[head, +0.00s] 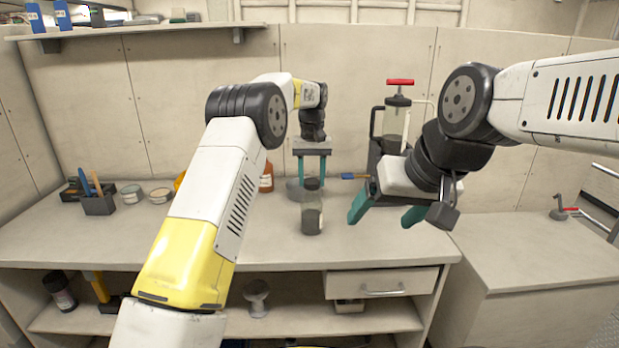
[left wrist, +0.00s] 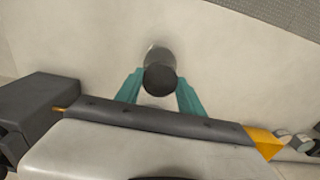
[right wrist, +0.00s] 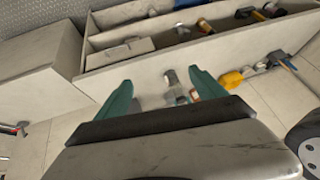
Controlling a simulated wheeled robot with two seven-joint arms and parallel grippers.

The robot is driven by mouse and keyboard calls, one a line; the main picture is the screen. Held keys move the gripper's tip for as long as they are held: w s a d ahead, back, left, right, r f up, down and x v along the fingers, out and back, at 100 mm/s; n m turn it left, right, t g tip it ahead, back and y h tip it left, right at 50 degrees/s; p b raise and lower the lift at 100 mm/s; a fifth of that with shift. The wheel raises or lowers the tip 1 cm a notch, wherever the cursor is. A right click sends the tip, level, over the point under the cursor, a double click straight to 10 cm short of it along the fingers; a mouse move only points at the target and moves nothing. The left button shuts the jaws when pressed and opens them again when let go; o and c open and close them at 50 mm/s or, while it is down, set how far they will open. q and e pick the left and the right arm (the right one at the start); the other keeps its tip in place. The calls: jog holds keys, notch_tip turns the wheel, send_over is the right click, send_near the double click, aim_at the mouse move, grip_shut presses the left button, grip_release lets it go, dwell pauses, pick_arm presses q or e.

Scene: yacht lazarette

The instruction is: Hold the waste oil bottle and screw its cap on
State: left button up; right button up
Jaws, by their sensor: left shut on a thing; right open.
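The waste oil bottle (head: 312,219) stands upright on the worktop, grey and see-through with dark contents. Its dark cap (head: 312,184) is at the bottle's top; I cannot tell how tightly it sits. My left gripper (head: 312,180) comes down from above, its teal fingers shut on the cap. In the left wrist view the round dark cap (left wrist: 160,80) is between the fingertips (left wrist: 158,77), with the bottle below. My right gripper (head: 386,214) is open and empty, to the right of the bottle and apart from it. Its spread fingers (right wrist: 162,82) also show in the right wrist view.
A pump with a red handle (head: 399,82) stands behind my right gripper. An orange bottle (head: 266,177) and a grey bowl (head: 294,188) are behind the waste oil bottle. A tool holder (head: 98,205) and tins (head: 132,193) are at the left. The front worktop is clear.

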jog(key=w+a+f+m+g+y, duration=0.1)
jog(key=w+m+g+y, duration=0.15)
jog(key=w, duration=0.55)
jog(key=w+f+m+g+y, duration=0.1)
jog(key=w+f+m, duration=0.1)
jog(key=w+m, duration=0.35)
jog(key=w+a+f+m+g+y, duration=0.1)
jog(key=w+m+g+y, duration=0.1)
jog(key=w, duration=0.8)
jog(key=w+d+f+m+y, duration=0.25)
jog(key=w+f+m, duration=0.25)
jog(key=w+f, duration=0.45)
jog(key=m+y, duration=0.3)
jog(key=y, duration=0.1)
send_near(315, 221)
jog(key=shift+g, duration=0.25)
jog(key=w+f, duration=0.2)
jog(key=w, duration=0.1)
jog(key=shift+w+d, duration=0.2)
jog(key=shift+w, duration=0.05)
jog(key=shift+w+a+f, duration=0.1)
jog(key=shift+a+f, duration=0.1)
jog(key=shift+f, duration=0.2)
jog(key=x, duration=0.9)
jog(key=shift+a, duration=0.35)
jog(key=c, duration=1.1)
